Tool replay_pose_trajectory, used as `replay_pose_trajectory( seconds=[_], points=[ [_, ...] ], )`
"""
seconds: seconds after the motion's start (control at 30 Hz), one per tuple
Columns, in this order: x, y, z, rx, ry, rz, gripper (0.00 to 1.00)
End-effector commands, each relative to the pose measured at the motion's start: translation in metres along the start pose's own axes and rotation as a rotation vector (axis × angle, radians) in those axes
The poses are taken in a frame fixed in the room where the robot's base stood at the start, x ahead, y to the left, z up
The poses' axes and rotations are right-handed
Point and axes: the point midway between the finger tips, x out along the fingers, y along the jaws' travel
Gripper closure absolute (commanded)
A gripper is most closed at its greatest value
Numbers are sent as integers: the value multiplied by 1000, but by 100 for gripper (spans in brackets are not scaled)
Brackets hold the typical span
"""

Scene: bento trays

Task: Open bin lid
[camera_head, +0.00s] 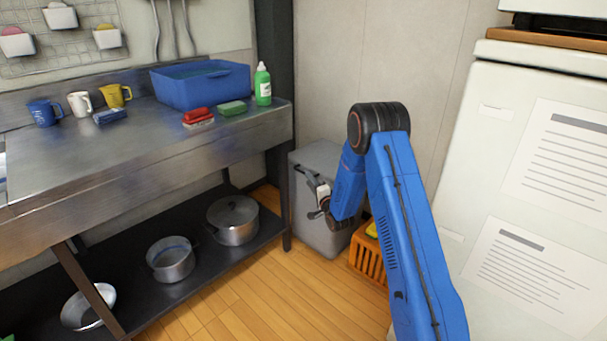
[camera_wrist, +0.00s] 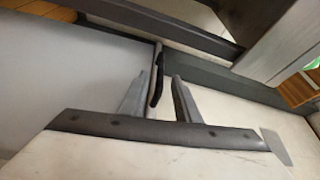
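A grey bin (camera_head: 308,228) stands on the floor between the steel counter and the white cabinet. Its lid (camera_head: 322,156) looks shut. In the wrist view, the two fingers of my gripper (camera_wrist: 157,82) are apart. A pale grey bin surface (camera_wrist: 60,85) fills the left of that view. My arm hides part of the bin's right side.
An orange crate (camera_head: 367,262) with something yellow inside stands right of the bin, partly behind my arm. The counter (camera_head: 120,160) is close on the left, with pots on its lower shelf. The white cabinet (camera_head: 480,140) stands on the right. Wooden floor (camera_head: 260,290) is clear in front.

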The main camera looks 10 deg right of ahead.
Motion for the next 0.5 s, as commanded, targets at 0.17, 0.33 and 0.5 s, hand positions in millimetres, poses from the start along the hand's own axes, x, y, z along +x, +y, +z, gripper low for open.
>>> replay_pose_trajectory(
  seconds=[0.17,0.33,0.5],
  points=[
    [32,0,1,-1,-1,-1,71],
    [56,0,0,-1,0,-1,71],
    [70,0,0,-1,0,0,71]
  ],
)
